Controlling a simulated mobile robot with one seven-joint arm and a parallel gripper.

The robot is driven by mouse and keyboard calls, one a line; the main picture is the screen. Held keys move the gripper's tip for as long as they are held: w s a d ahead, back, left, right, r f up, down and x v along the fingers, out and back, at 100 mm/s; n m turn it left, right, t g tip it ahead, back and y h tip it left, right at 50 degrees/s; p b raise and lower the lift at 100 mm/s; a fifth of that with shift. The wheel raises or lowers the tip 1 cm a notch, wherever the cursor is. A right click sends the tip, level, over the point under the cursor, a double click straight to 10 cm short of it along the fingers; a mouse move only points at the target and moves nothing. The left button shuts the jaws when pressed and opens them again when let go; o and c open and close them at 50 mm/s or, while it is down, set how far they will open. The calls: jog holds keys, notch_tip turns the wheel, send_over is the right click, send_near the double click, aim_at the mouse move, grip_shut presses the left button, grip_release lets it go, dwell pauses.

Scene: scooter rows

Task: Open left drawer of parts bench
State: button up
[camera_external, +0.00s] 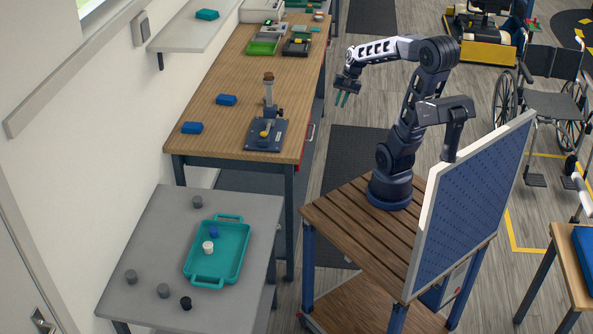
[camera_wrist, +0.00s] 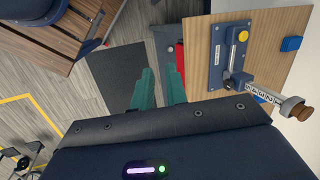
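The wooden bench (camera_external: 232,125) runs along the wall, and part of its top shows in the wrist view (camera_wrist: 262,75). Below its right edge, a red drawer front (camera_external: 304,152) shows edge-on in the external view. A narrow red strip (camera_wrist: 180,54) shows beside the bench top in the wrist view. I cannot tell which drawer this is or whether it is open. My gripper (camera_external: 343,99) hangs above the floor to the right of the bench, apart from it. Its teal fingers (camera_wrist: 159,70) are apart with nothing between them.
A blue-based press-like tool (camera_external: 263,135) and blue blocks (camera_external: 226,100) are on the bench. A grey table (camera_external: 160,225) with a teal tray (camera_external: 237,262) stands in front. A dark mat (camera_external: 345,165) lies on clear floor beside the bench. A blue panel (camera_external: 470,205) stands by my base.

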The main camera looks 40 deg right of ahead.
jog(key=w+d+f+m+y, duration=0.4)
jog(key=w+f+m+y, duration=0.4)
jog(key=w+f+m, duration=0.85)
jog(key=w+d+f+m+t, duration=0.3)
jog(key=d+f+m+t, duration=0.25)
jog(key=f+m, duration=0.4)
jog(key=w+d+f+m+t, duration=0.35)
jog(key=d+f+m, duration=0.25)
jog(key=f+m, duration=0.4)
jog(key=shift+m+t, duration=0.4)
jog(key=shift+m, duration=0.2)
jog(key=x, duration=0.9)
jog(key=shift+w+a+r, duration=0.1)
jog(key=shift+a+r, duration=0.15)
jog(key=shift+a, duration=0.05)
grip_shut()
